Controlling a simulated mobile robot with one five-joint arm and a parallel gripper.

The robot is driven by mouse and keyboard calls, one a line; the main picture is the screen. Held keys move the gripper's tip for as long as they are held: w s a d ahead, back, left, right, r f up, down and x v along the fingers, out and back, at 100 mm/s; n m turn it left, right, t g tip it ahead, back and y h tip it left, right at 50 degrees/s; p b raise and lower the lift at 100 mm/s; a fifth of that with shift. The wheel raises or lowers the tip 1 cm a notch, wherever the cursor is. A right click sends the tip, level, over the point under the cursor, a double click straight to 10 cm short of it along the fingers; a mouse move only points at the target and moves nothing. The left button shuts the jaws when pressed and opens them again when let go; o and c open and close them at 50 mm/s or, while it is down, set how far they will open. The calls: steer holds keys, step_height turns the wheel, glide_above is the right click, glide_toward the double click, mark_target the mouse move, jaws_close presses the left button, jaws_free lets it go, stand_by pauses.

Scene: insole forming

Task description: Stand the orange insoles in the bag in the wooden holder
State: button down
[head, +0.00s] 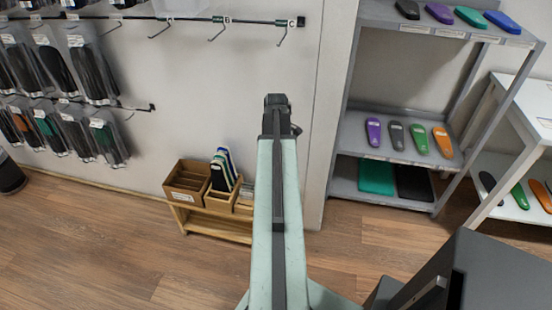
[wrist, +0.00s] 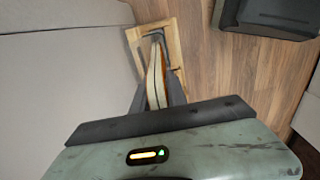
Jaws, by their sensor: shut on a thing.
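In the wrist view my gripper (wrist: 157,88) has its dark fingers on either side of a thin, edge-on bag with orange and white layers (wrist: 154,72), and is shut on it. Beyond the fingers is a light wooden frame (wrist: 134,36), which looks like the wooden holder. The bag overlaps the frame in this view; I cannot tell whether it is inside it or above it. In the head view my arm hides my gripper and the held bag.
In the head view a low wooden bench (head: 222,229) bears wooden boxes (head: 186,182), one with dark insoles upright. Bagged insoles (head: 90,70) hang at left. A grey shelf (head: 385,200) and a white table (head: 525,108) stand at right. Wooden floor (head: 120,265) is clear at left front.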

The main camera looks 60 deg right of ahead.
step_height(320, 180, down, 7)
steer(key=b, duration=0.5)
steer(key=shift+f, duration=0.2)
steer(key=shift+d, duration=0.1)
steer(key=c, duration=1.2)
jaws_free()
steer(key=shift+f, duration=0.1)
steer(key=shift+c, duration=0.2)
step_height(320, 180, up, 9)
steer(key=p, duration=0.9)
steer(key=shift+f, duration=0.15)
